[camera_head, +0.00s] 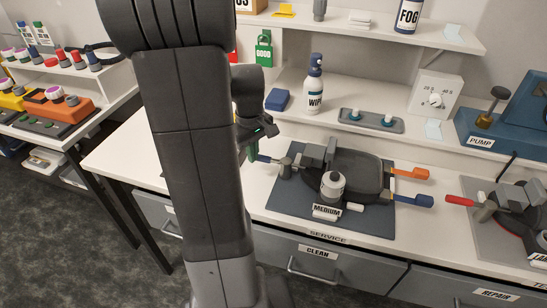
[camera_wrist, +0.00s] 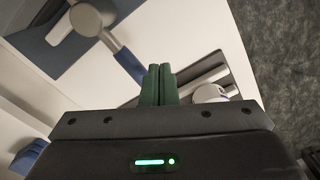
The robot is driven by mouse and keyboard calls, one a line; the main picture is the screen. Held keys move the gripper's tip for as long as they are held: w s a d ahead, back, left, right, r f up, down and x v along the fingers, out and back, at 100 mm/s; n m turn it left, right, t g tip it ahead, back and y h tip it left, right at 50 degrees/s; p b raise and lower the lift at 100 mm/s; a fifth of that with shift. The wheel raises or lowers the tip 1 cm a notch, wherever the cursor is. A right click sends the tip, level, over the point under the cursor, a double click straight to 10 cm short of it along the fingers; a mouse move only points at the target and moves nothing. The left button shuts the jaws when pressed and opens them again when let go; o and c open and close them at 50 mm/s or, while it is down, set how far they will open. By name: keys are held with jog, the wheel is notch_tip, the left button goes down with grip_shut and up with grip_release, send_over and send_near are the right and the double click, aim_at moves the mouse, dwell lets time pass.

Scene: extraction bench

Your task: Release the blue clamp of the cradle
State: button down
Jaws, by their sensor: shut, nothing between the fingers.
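The cradle (camera_head: 355,171) is a dark body on a grey mat, with a MEDIUM label at its front. A dark blue lever (camera_head: 266,159) sticks out to its left from a grey clamp post (camera_head: 285,167). In the wrist view this blue lever (camera_wrist: 128,64) ends just left of my fingertips. A second blue handle (camera_head: 412,200) and an orange handle (camera_head: 411,173) stick out on the cradle's right. My gripper (camera_head: 252,153), with green fingers shown in the wrist view (camera_wrist: 160,70), is shut and empty beside the left lever's end. Whether it touches the lever is unclear.
A second cradle with a red handle (camera_head: 460,201) stands at the right. A shelf behind holds a WIPE bottle (camera_head: 314,88), a blue block (camera_head: 278,99) and a small tray (camera_head: 369,122).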

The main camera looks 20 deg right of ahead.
jog(key=shift+f+b, duration=1.3)
jog(key=shift+f, duration=0.6)
jog(key=shift+w+d+r+p, duration=0.1)
jog(key=shift+w+d+p, duration=0.2)
jog(key=shift+w, duration=0.45)
jog(key=shift+w+d+p, duration=0.15)
jog(key=shift+w+d, duration=0.25)
jog(key=shift+w, duration=0.35)
jog(key=shift+w+d+p, duration=0.3)
jog(key=shift+w+d, duration=0.5)
jog(key=shift+w, duration=0.1)
jog(key=shift+w+d+p, duration=0.2)
jog(key=shift+w+d, duration=0.2)
jog(key=shift+d, duration=0.45)
jog(key=shift+w+d+p, duration=0.2)
jog(key=shift+w+d, duration=0.2)
jog(key=shift+d, duration=0.45)
jog(key=shift+w+d, duration=0.15)
jog(key=shift+d, duration=0.75)
jog(key=shift+d+p, duration=0.3)
jog(key=shift+d, duration=0.45)
